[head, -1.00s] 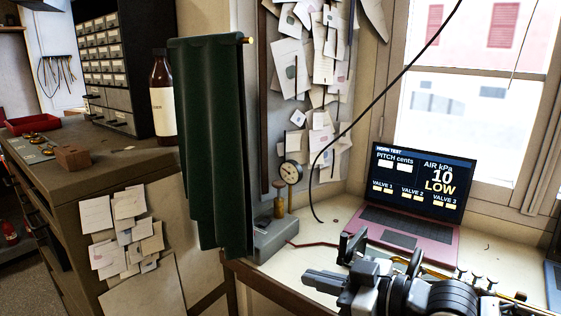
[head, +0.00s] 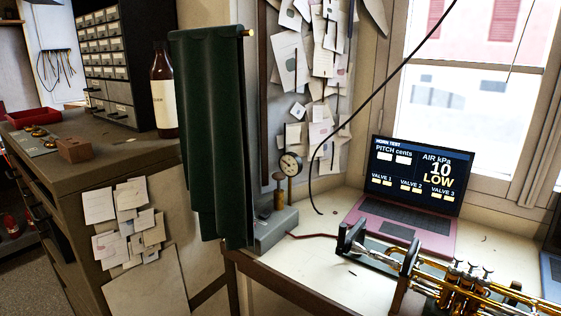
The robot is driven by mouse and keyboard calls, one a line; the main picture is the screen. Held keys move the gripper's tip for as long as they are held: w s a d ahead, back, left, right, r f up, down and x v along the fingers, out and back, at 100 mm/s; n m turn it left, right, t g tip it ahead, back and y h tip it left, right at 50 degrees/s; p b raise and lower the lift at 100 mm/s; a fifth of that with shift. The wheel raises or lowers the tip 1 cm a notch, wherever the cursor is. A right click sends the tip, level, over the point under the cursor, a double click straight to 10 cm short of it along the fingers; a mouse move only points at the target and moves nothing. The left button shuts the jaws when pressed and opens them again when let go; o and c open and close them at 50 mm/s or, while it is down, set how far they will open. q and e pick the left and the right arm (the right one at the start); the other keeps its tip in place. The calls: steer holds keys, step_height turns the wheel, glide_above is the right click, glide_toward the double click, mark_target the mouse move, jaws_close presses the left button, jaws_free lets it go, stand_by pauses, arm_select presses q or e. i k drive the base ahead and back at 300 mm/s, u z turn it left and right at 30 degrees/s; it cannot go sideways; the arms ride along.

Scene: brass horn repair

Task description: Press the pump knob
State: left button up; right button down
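The pump (head: 274,228) is a grey box at the back left of the white bench, beside the green curtain. A knob (head: 279,182) on a short post stands on top of it. A round pressure gauge (head: 290,164) rises on a stem just right of the knob. The curtain hides the pump's left side. The pink laptop (head: 410,199) shows "AIR kPa 10 LOW". Neither of my grippers is in the head view.
A brass trumpet (head: 462,287) lies in a black holder (head: 380,252) at the front right of the bench. The dark green curtain (head: 212,140) hangs left of the pump. A black cable loops down behind the pump.

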mark_target(278, 176)
steer(key=u, duration=0.6)
steer(key=k, duration=0.7)
steer(key=u, duration=0.35)
steer(key=i, duration=0.75)
steer(key=z, duration=1.25)
steer(key=i, duration=0.7)
steer(key=z, duration=1)
